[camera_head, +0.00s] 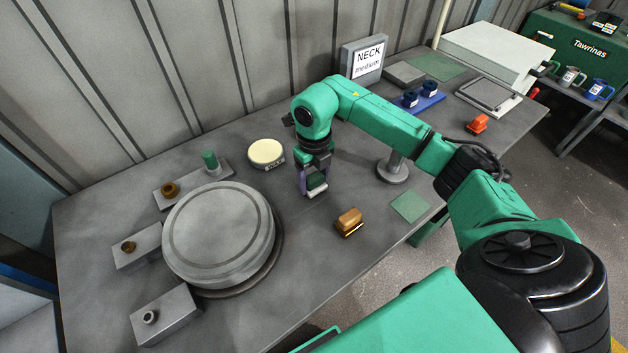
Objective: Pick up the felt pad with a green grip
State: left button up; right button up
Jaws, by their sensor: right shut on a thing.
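My right gripper (308,184) points down over the grey workbench, between the large round disc and the bench's right side. The gripper partly hides the pad, and I cannot tell whether the pad touches the bench. My left gripper is not in view.
A large grey disc (218,232) lies left of the gripper. A cream round tin (266,152) stands behind it. A tan block (348,220) lies in front to the right, near a green square (410,206). A round-based stand (393,170) is right of the gripper.

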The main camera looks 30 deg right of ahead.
aim_at(314, 175)
notch_tip(314, 175, up, 8)
jog(key=shift+w+f+b, duration=0.15)
jog(key=shift+f+b, duration=0.1)
jog(key=shift+b, duration=0.8)
notch_tip(314, 175, up, 12)
jog(key=p, duration=0.3)
jog(key=shift+s+r, duration=0.2)
jog(key=shift+r, duration=0.05)
jog(key=o, duration=0.7)
jog(key=shift+w+f, duration=0.1)
jog(key=c, duration=0.5)
